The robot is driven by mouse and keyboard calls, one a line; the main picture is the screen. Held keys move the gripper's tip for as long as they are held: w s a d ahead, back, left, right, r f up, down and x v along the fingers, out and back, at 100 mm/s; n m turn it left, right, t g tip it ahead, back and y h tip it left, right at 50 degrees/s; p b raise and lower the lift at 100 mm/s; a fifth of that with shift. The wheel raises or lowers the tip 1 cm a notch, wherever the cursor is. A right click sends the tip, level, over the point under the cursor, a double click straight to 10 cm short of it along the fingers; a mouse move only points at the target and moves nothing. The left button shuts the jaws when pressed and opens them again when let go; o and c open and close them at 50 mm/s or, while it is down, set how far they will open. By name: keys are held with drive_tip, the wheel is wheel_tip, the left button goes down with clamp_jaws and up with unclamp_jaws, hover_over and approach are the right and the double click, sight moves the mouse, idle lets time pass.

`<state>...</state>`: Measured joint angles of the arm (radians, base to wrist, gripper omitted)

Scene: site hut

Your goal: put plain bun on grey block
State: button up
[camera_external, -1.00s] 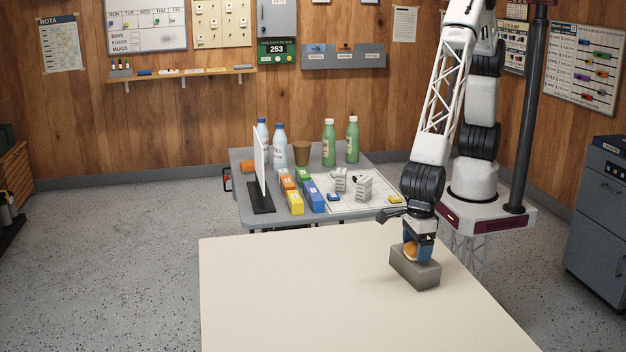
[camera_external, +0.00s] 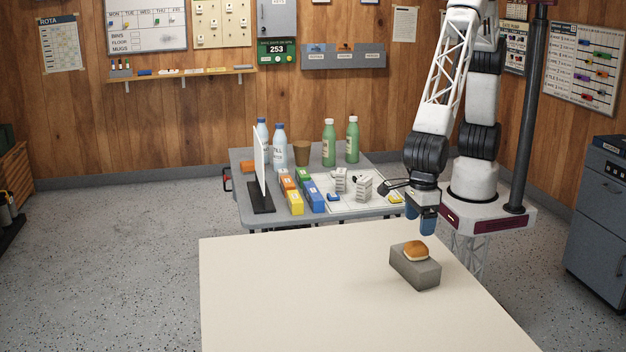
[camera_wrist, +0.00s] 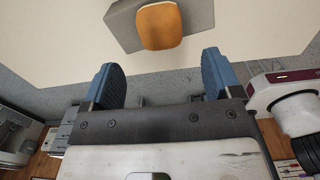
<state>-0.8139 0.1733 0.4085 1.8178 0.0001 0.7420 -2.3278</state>
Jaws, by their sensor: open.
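The plain bun (camera_external: 416,250), golden brown on top with a paler base, rests on top of the grey block (camera_external: 414,271). The block lies on the cream table near its back right edge. In the wrist view the bun (camera_wrist: 160,25) is at the top, with the grey block (camera_wrist: 199,14) around and beneath it. My gripper (camera_external: 428,222) is open and empty, above and behind the block, apart from the bun. Its two blue fingers (camera_wrist: 164,80) are spread wide in the wrist view with nothing between them.
The cream table (camera_external: 300,290) is otherwise bare. Behind it a grey table (camera_external: 240,160) holds several bottles, coloured boxes, a brown cup and a white panel on a dark stand. A grey cabinet (camera_external: 597,225) stands at the right.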

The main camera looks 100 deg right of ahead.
sight(416, 242)
drive_tip(key=shift+r, duration=2.4)
drive_tip(key=s+d+r+m, duration=0.1)
drive_tip(key=d+r+m, duration=0.45)
drive_tip(key=d, duration=0.55)
drive_tip(key=d+r+m+t, duration=0.1)
drive_tip(key=d+r+m, duration=0.45)
drive_tip(key=d, duration=0.45)
drive_tip(key=s+d+r+m, duration=0.1)
drive_tip(key=d+r+m, duration=0.45)
drive_tip(key=d, duration=0.55)
drive_tip(key=s+d+r+m+t, duration=0.1)
drive_tip(key=s+d+m, duration=1.8)
drive_tip(key=d, duration=0.3)
drive_tip(key=shift+s+d+r+m+t, duration=0.2)
drive_tip(key=shift+s+r+m+t, duration=0.1)
drive_tip(key=shift+r+m, duration=0.1)
